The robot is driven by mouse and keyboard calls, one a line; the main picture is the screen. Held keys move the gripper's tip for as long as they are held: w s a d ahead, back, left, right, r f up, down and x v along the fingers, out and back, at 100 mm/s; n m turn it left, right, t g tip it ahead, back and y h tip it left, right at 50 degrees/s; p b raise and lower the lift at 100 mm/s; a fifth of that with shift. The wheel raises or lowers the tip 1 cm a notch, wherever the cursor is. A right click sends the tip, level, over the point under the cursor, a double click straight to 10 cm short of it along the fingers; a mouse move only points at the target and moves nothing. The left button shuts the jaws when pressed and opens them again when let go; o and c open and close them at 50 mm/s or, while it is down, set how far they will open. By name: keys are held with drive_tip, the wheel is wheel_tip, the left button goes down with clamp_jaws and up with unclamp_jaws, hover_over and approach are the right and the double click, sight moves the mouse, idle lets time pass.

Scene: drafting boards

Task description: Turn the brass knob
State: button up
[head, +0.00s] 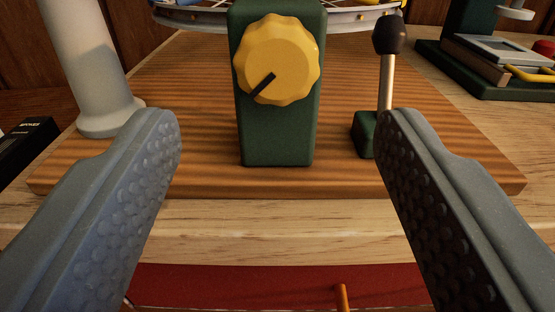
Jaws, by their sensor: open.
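The brass knob (281,58) is yellow with a scalloped rim and sits on the front face of a dark green post (276,140). Its black pointer mark points down and to the left. My gripper (277,135) is open and empty. Its two grey, dimpled fingers stand on either side of the post in the picture, below and nearer to me than the knob. Neither finger appears to touch the knob or the post.
The post stands on a brown wooden board (200,180) on a lighter table (280,230). A black-tipped lever (387,80) rises at right, a pale column (90,60) at left. A black box (28,145) lies far left. A green device (490,75) stands back right.

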drive_tip(key=s+b, duration=0.7)
drive_tip(key=b, duration=0.4)
drive_tip(key=shift+s, duration=0.3)
drive_tip(key=shift+f, duration=0.1)
drive_tip(key=s+r+g+p, duration=0.1)
drive_tip(key=s+r+p, duration=0.2)
drive_tip(key=r, duration=1.1)
drive_tip(key=s+r+p, duration=0.4)
drive_tip(key=r+p, duration=0.2)
drive_tip(key=r, duration=0.8)
drive_tip(key=s+r+g+p, duration=0.1)
drive_tip(key=s+r+p, duration=0.2)
drive_tip(key=r, duration=1.1)
drive_tip(key=p, duration=0.2)
drive_tip(key=shift+s+d+r+g+p, duration=0.15)
drive_tip(key=shift+r+g+p, duration=0.1)
drive_tip(key=shift+g+p, duration=0.1)
